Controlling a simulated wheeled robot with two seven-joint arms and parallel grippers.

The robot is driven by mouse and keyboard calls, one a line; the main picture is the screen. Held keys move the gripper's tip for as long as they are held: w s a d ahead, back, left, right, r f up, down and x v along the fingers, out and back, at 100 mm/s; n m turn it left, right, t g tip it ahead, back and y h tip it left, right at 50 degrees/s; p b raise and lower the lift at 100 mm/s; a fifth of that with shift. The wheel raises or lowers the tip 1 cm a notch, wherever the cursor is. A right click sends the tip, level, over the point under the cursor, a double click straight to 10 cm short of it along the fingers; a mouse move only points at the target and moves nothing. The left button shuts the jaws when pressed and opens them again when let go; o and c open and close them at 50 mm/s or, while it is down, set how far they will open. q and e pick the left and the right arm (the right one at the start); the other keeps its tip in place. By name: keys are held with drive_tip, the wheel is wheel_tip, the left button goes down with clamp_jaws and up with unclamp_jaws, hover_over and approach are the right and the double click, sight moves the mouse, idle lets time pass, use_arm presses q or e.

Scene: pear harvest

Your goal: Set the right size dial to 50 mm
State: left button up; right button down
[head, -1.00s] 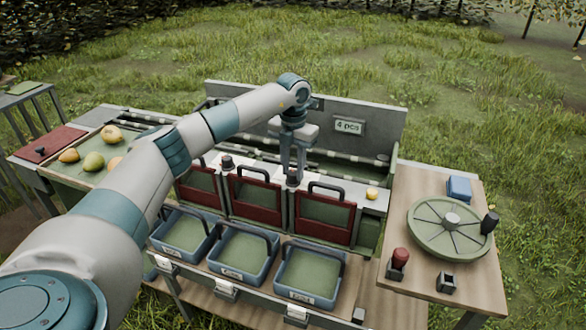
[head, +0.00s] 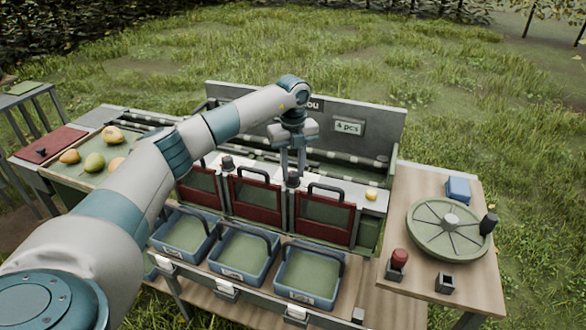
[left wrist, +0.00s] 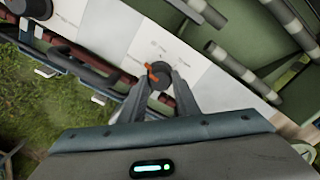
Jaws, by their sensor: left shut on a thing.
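The right size dial (head: 293,179) is a small dark knob on the pale strip above the red gates. My left gripper (head: 292,172) points down over it with its fingers shut on the knob. In the left wrist view the dial (left wrist: 160,76) sits between the two fingertips (left wrist: 158,85). An orange pointer mark shows on the dial's upper left edge there. Small printed marks lie on the white panel around it, too small to read. The left size dial (head: 227,162) stands free farther left on the strip. My right gripper is not in view.
Red gates (head: 255,196) with dark handles stand just in front of the dials, with blue crates (head: 305,298) below. A yellow fruit (head: 371,194) lies on the strip's right end. A green turntable (head: 450,232) stands on the right table. A sign board rises behind.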

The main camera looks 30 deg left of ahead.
use_arm(q)
drive_tip(key=shift+w+r+n, duration=0.1)
drive_tip(key=shift+n, duration=0.4)
drive_tip(key=o, duration=1)
drive_tip(key=shift+o, duration=0.2)
